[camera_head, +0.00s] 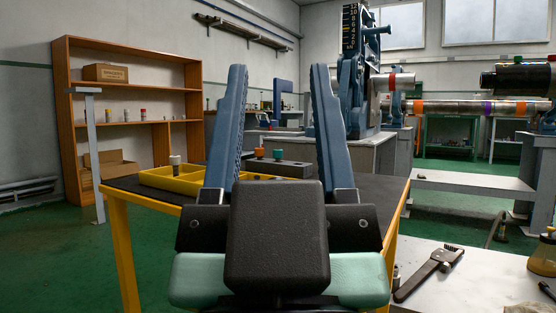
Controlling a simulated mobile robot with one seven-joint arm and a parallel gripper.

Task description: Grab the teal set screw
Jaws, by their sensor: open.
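The teal set screw (278,154) stands upright, its teal head showing, at a dark grey block (292,168) on the black-topped table. An orange-headed screw (259,153) stands just left of it. My gripper (279,72) is in the foreground, its two long blue fingers spread wide apart and empty. In the picture the teal screw shows in the gap between the fingers, beyond them and apart from them. My gripper's body hides the near part of the table, and the right finger covers part of the block.
A yellow tray (160,181) lies on the table's left, with a pale-topped screw (175,163) standing at it. A blue pipe vise (360,95) rises behind. A wrench (428,272) lies on a white surface at right. An orange shelf (60,110) stands at back left.

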